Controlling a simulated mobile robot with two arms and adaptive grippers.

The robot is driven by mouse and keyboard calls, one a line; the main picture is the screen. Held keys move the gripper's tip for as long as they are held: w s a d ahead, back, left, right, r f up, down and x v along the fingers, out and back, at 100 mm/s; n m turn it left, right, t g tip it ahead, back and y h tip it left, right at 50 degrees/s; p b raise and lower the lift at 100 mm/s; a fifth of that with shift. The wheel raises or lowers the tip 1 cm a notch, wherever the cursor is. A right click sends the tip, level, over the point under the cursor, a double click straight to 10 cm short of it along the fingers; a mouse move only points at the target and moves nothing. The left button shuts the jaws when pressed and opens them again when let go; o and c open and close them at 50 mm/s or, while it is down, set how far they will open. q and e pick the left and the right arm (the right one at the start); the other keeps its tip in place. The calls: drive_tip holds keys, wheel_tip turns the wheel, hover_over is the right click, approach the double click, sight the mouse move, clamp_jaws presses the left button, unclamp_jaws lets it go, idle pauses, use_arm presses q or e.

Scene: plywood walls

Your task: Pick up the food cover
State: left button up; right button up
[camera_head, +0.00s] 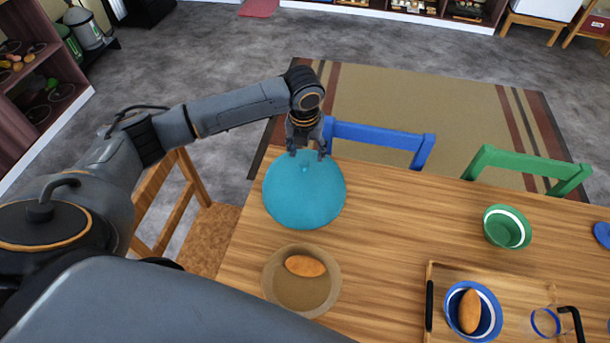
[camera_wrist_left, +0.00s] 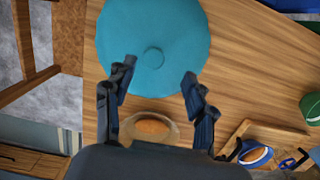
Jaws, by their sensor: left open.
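The food cover (camera_head: 304,200) is a teal dome with a small knob on top. It rests on the wooden table near its left end. In the left wrist view the food cover (camera_wrist_left: 140,35) fills the upper middle, its knob between the lines of my fingers. My left gripper (camera_head: 306,152) is open and empty above the far edge of the cover. Its two fingers also show in the left wrist view (camera_wrist_left: 156,75), spread apart. I cannot tell whether they touch the cover. What lies under the cover is hidden. My right gripper does not show.
A tan bowl (camera_head: 328,290) with a bread roll stands just in front of the cover. A wooden tray (camera_head: 433,272) with a blue bowl (camera_head: 491,325) and a cup is at right. A green bowl (camera_head: 503,229) stands behind it. Blue (camera_head: 376,135) and green (camera_head: 528,163) chairs line the far edge.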

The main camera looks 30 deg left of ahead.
sight(304, 163)
use_arm(q)
drive_tip(key=shift+s+a+f+p, duration=0.1)
drive_tip(key=shift+a+f+p, duration=0.15)
drive_tip(key=shift+f, duration=0.25)
drive_tip(key=shift+s+a+f+p, duration=0.1)
drive_tip(key=shift+f+p, duration=0.25)
drive_tip(key=shift+f, duration=0.1)
drive_tip(key=shift+w+a+f, duration=0.1)
drive_tip(key=shift+f, duration=0.5)
drive_tip(key=shift+w+a+f, duration=0.1)
drive_tip(key=shift+f, duration=0.75)
drive_tip(key=shift+w+f, duration=0.1)
drive_tip(key=shift+w, duration=0.05)
drive_tip(key=shift+c, duration=0.4)
clamp_jaws()
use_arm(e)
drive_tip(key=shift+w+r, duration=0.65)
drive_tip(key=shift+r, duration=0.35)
